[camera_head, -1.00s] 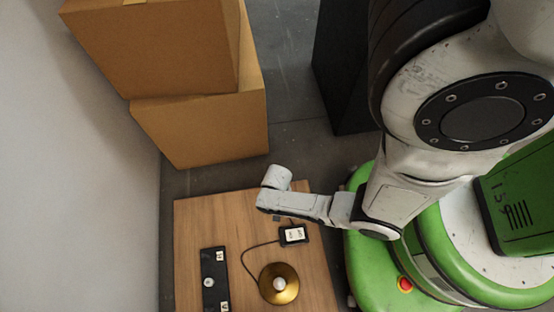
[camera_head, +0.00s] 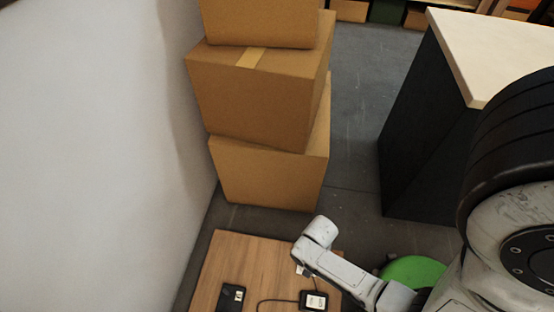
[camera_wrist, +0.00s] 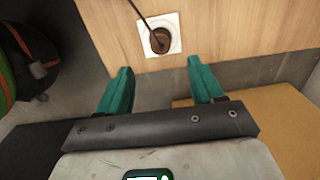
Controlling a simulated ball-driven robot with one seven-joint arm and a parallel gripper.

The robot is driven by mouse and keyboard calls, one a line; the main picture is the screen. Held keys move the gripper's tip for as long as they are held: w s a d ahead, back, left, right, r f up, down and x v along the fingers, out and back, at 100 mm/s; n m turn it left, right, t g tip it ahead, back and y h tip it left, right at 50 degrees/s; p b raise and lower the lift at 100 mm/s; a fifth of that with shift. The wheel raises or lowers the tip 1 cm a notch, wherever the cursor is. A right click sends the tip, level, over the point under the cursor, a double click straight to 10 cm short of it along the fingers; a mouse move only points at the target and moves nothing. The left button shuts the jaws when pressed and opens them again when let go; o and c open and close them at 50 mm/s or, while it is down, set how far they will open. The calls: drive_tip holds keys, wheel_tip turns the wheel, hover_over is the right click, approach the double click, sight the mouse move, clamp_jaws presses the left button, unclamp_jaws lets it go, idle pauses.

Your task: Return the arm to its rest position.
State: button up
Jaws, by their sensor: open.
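My arm (camera_head: 345,268) reaches over the back right part of the wooden table (camera_head: 235,262) in the head view. Its end is above the tabletop, and its fingers cannot be made out there. In the wrist view my gripper (camera_wrist: 160,66) shows two teal fingers spread wide apart with nothing between them. Beyond the fingertips, a white square plate (camera_wrist: 174,28) sits on a wooden surface. A brown round plug (camera_wrist: 160,41) with a thin cord is on it, apart from the fingers.
A black box with a white label (camera_head: 314,301) and a dark strip (camera_head: 231,298) lie on the table. Stacked cardboard boxes (camera_head: 265,175) stand behind it, by the white wall (camera_head: 90,150). A dark cabinet (camera_head: 425,130) with a pale top stands right. Grey floor lies between.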

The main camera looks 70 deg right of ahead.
drive_tip(key=w+a+r+n, duration=0.25)
drive_tip(key=r+n, duration=0.25)
drive_tip(key=r, duration=0.4)
drive_tip(key=w+a+r+n+t, duration=0.1)
drive_tip(key=w+a+r+n, duration=0.15)
drive_tip(key=r+n, duration=0.45)
drive_tip(key=w+a+r+n, duration=0.2)
drive_tip(key=w+r+n, duration=0.1)
drive_tip(key=r, duration=0.8)
wheel_tip(320, 180, up, 24)
drive_tip(key=p, duration=2.4)
drive_tip(key=shift+d+r+p, duration=0.15)
drive_tip(key=shift+d+p, duration=0.1)
drive_tip(key=shift+p, duration=0.1)
drive_tip(key=shift+c, duration=0.4)
